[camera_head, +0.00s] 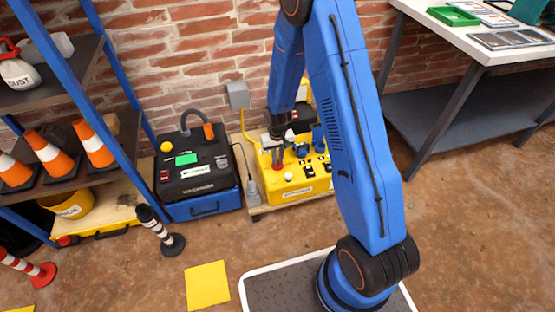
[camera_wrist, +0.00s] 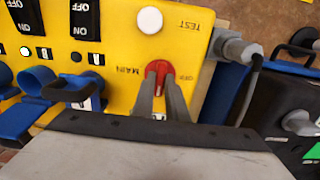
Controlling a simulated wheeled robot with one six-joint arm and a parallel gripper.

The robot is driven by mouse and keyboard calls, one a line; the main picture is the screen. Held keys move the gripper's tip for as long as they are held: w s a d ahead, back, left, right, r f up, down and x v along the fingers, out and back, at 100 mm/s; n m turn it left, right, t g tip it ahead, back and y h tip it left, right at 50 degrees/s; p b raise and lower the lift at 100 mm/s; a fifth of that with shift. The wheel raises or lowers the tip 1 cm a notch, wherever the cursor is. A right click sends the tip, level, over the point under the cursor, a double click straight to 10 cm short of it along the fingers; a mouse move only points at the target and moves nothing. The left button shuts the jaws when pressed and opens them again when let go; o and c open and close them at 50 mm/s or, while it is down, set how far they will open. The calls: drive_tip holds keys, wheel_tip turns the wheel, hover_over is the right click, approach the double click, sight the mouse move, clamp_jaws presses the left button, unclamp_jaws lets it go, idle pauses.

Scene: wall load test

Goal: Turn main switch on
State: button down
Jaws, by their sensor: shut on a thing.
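The main switch (camera_wrist: 160,72) is a red rotary knob on a yellow panel (camera_wrist: 118,75) marked MAIN, with OFF lettering beside it. My gripper (camera_wrist: 162,75) is shut on the red knob, one finger on each side of it. The knob's lower part is hidden by the fingers. In the head view the yellow box (camera_head: 308,184) stands low by the brick wall, and my gripper (camera_head: 277,163) reaches down to its left part. A white TEST button (camera_wrist: 150,20) sits beside the knob.
Black ON/OFF switches (camera_wrist: 85,18) and blue sockets (camera_wrist: 38,85) are on the same panel. A grey plug with a cable (camera_wrist: 238,47) is at the panel's edge. A black and blue machine (camera_head: 196,170) stands to the left. A workbench (camera_head: 480,40) is at right.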

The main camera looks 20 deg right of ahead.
sight(278, 162)
idle(0.4)
drive_tip(key=c, duration=1.8)
unclamp_jaws()
drive_tip(key=shift+o, duration=0.2)
wheel_tip(278, 162, up, 17)
drive_tip(key=shift+r, duration=0.2)
drive_tip(key=shift+r, duration=0.1)
